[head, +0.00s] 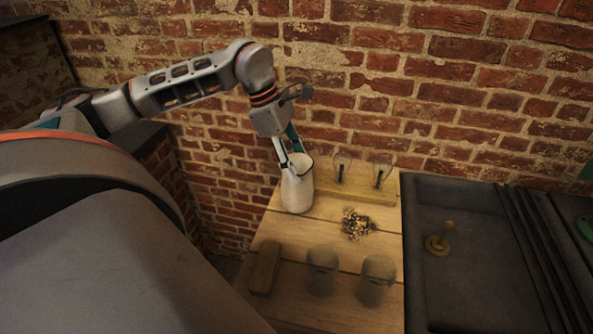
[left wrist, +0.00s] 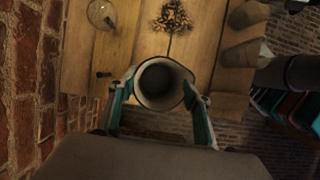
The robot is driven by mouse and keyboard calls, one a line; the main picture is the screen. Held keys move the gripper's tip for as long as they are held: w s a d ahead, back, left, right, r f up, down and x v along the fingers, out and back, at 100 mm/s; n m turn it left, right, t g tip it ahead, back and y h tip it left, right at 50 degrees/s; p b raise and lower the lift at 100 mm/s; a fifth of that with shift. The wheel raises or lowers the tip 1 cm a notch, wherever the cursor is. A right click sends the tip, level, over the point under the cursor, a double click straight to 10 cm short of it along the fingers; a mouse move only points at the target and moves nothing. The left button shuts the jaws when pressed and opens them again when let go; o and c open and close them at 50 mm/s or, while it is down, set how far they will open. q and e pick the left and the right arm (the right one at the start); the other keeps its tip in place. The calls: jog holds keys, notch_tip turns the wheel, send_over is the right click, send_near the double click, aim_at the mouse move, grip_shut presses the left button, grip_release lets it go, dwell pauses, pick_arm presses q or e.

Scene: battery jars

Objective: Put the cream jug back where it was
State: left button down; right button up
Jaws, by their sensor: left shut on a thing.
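The cream jug (head: 297,190) is a pale, open-topped vessel at the back left of the wooden table, upright or nearly so. My left gripper (head: 291,158) comes down from above and is shut on the jug's upper part. In the left wrist view, the jug's round open mouth (left wrist: 161,84) lies between the two fingers. I cannot tell whether its base touches the table. My right gripper is not in view.
A brick wall (head: 450,80) is close behind; a dark sink (head: 475,275) is at right.

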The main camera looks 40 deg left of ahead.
pick_arm(q)
jog(key=shift+f, duration=1.25)
jog(key=c, duration=1)
grip_release()
jog(key=v, duration=1.2)
jog(key=shift+p, duration=0.3)
